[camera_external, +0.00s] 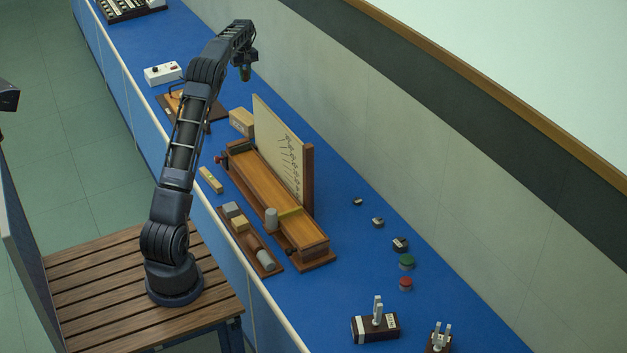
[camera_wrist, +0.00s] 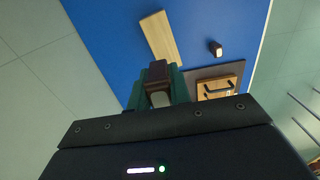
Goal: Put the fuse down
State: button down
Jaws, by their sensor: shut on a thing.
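My gripper (camera_external: 245,74) is raised above the far part of the blue bench (camera_external: 330,240), near the wall side. In the wrist view its green fingers (camera_wrist: 159,90) are shut on the fuse (camera_wrist: 158,70), a small dark brown piece with a pale part between the fingers. The fuse points away from the wrist, and the blue bench top shows beyond it with a gap. In the external view the fuse is too small and dark to tell apart from the fingers.
A wooden apparatus with an upright board (camera_external: 284,150) stands mid-bench, beside a tan box (camera_external: 241,121). A white box (camera_external: 163,73) and a brown-based device (camera_external: 215,116) lie left of my gripper. Several small parts, buttons and switches (camera_external: 376,327) lie at the right. Bare blue surface lies between.

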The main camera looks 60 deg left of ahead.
aim_at(248, 119)
notch_tip(248, 119, down, 19)
jog(key=shift+r, duration=0.15)
dwell(0.5)
jog(key=c, duration=1.3)
grip_release()
notch_tip(248, 119, up, 12)
